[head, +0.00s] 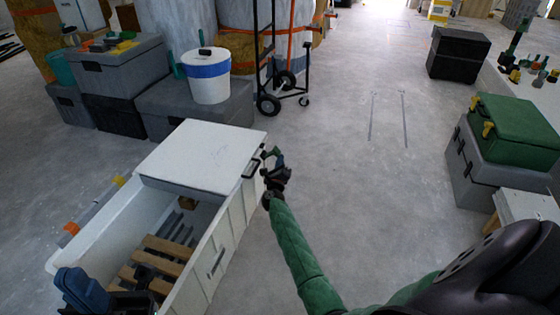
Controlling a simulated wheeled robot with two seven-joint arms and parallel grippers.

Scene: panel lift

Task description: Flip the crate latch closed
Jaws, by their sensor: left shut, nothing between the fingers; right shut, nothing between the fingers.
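A long white crate (95,225) stands at the lower left, with a white panel (200,155) over its far end and its near part open. A dark latch-like loop (254,167) sits at the panel's right edge; its exact position, open or closed, is too small to tell. My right gripper (270,158), on the green-sleeved arm, is shut and empty right beside this loop; I cannot tell whether they touch. My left gripper (85,290) is shut and empty at the crate's near left end, partly cut off by the frame. Its fingertips are hard to make out.
Wooden slats (160,262) lie inside the crate. Grey cases (125,65), a white bucket (208,85) and a hand truck (270,102) stand behind. Green-topped cases (515,130) stand right. The middle floor is clear.

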